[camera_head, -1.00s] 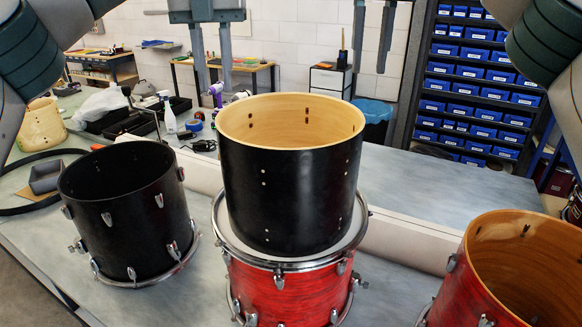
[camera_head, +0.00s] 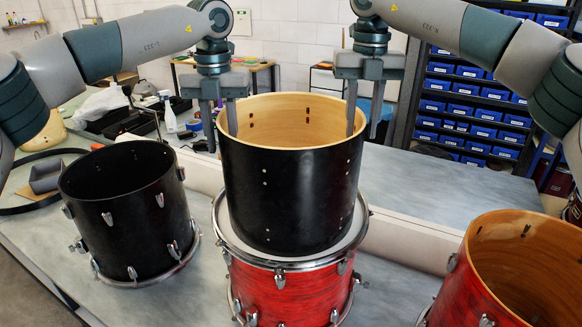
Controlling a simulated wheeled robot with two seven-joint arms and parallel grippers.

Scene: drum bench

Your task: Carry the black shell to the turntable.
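The black shell (camera_head: 290,195), a plain cylinder with a pale wood inside and small holes, stands upright on the white head of a red drum (camera_head: 290,295) in the middle. My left gripper (camera_head: 221,138) is open at the shell's left rim, one finger outside the wall and one inside. My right gripper (camera_head: 363,134) is open at the right rim, one finger inside and one outside. Gaps show between the fingers and the wall, though contact is hard to judge. I cannot make out a turntable in this view.
A black drum with lugs (camera_head: 125,215) stands to the left. A red drum with an open wood inside (camera_head: 520,275) is at the lower right. A raised white ledge (camera_head: 410,240) runs behind the red drum. The grey bench (camera_head: 450,195) at the right back is clear.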

